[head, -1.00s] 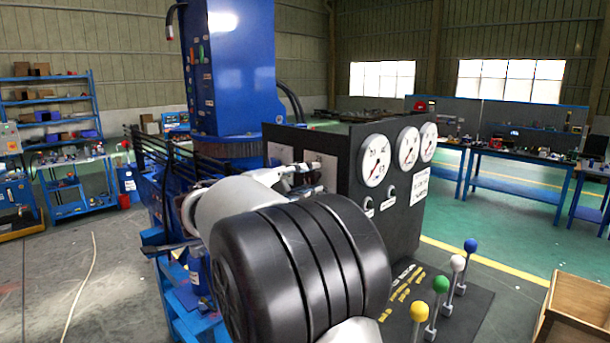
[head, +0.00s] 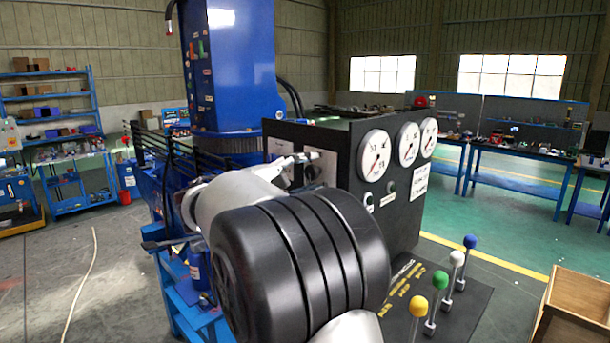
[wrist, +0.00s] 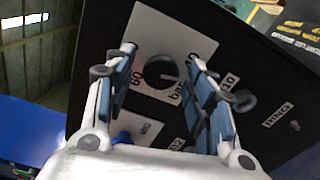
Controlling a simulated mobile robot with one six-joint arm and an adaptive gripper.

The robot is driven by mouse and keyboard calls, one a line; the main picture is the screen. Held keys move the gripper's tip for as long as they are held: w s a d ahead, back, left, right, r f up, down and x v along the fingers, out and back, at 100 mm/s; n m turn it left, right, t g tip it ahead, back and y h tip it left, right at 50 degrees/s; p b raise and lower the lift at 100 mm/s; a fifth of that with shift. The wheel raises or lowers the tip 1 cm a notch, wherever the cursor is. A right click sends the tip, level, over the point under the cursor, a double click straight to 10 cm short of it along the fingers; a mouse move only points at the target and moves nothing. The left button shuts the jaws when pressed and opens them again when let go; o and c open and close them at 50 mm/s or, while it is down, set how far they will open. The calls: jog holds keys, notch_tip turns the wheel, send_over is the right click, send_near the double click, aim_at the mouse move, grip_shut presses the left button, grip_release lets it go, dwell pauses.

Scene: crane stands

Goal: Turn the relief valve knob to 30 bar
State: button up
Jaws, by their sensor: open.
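In the wrist view my gripper (wrist: 163,64) is open, with one blue-padded finger on each side of the knob. I cannot tell whether either finger touches it. My right finger hides part of the plate. The knob's pointer is too unclear to read. In the head view my gripper (head: 301,162) is at the panel's left part, in front of the dial plate (head: 323,160), and the knob is mostly hidden.
Three round gauges, the nearest (head: 374,155), line the panel (head: 398,225) to the right of my gripper. Small indicators sit below them. Several coloured-ball levers, one yellow (head: 418,307), stand in front. A blue column (head: 232,70) rises behind. A wooden box (head: 577,312) is at lower right.

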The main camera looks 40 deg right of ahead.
jog(key=a, duration=1.2)
jog(key=shift+s, duration=0.45)
